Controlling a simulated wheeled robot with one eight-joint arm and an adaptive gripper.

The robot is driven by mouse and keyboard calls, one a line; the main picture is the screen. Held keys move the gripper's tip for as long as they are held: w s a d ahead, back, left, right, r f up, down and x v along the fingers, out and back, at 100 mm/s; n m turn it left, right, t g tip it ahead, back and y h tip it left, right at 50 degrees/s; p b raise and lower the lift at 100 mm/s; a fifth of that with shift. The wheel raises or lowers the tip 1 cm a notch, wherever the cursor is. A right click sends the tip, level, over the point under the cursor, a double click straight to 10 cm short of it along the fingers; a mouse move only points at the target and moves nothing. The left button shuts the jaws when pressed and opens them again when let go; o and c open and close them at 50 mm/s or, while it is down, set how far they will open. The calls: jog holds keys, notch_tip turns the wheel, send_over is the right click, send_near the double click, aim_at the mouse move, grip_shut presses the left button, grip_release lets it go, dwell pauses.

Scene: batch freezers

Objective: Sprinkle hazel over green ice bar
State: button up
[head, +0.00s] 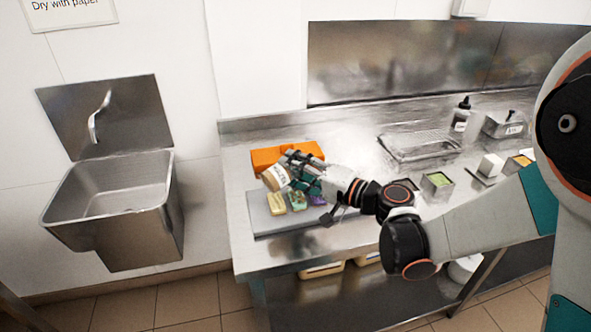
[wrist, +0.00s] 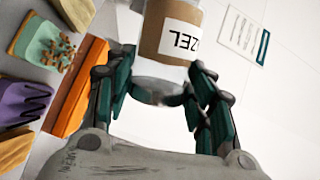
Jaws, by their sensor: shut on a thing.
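My gripper (head: 303,172) is shut on the hazel jar (head: 275,178), which is clear with a brown-and-white label. The jar is tilted above the grey tray (head: 265,221), close to the bars. In the wrist view, my gripper (wrist: 162,88) has its fingers on both sides of the jar (wrist: 172,38), and the label reads "ZEL" in part. The green ice bar (wrist: 33,42) has several brown nut pieces on its top. In the head view the green bar (head: 297,203) lies between the yellow and purple bars, partly hidden by my arm.
A yellow bar (head: 277,204) and a purple bar (head: 317,200) flank the green one. An orange block (head: 265,157) stands behind. A wire-rack tray (head: 418,148), a green-filled container (head: 437,182) and a dark bottle (head: 461,113) are further right. A sink (head: 115,190) is left of the table.

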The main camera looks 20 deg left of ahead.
jog(key=shift+r+n+h+p, duration=0.6)
jog(key=shift+r+n+p, duration=0.7)
jog(key=shift+n+p, duration=0.25)
jog(key=shift+r+n, duration=0.2)
jog(key=shift+n, duration=0.15)
jog(key=shift+r+n+t+h+p, duration=0.4)
jog(key=shift+r+n+h+p, duration=0.3)
jog(key=shift+r+n+p, duration=0.5)
jog(key=shift+n, duration=0.6)
jog(key=n+p, duration=0.1)
jog(key=r+n+t+h, duration=0.1)
jog(key=n, duration=0.1)
jog(key=shift+r+p, duration=0.25)
jog(key=shift+p, duration=0.15)
jog(key=shift+r+n+t+h, duration=0.25)
jog(key=shift+n+t+h, duration=0.3)
jog(key=shift+n, duration=0.35)
